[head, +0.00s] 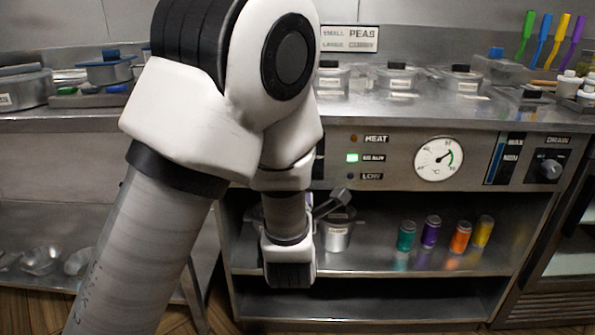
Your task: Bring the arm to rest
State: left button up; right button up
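One of my arms comes in from the lower left, rises to a large white joint in the middle and bends down in front of the cabinet. A small dark part that looks like its gripper (336,203) shows just right of the wrist, in front of the open shelf. The wrist hides much of it, so I cannot tell whether it is open or holds anything. My other gripper is out of view.
A metal pot (337,235) and several coloured cans (431,232) stand on the shelf (380,262) close to the wrist. Lidded containers (397,76) line the steel counter (420,108) above. A control panel with a gauge (438,159) fronts it. Glass-like bowls (42,260) sit low left.

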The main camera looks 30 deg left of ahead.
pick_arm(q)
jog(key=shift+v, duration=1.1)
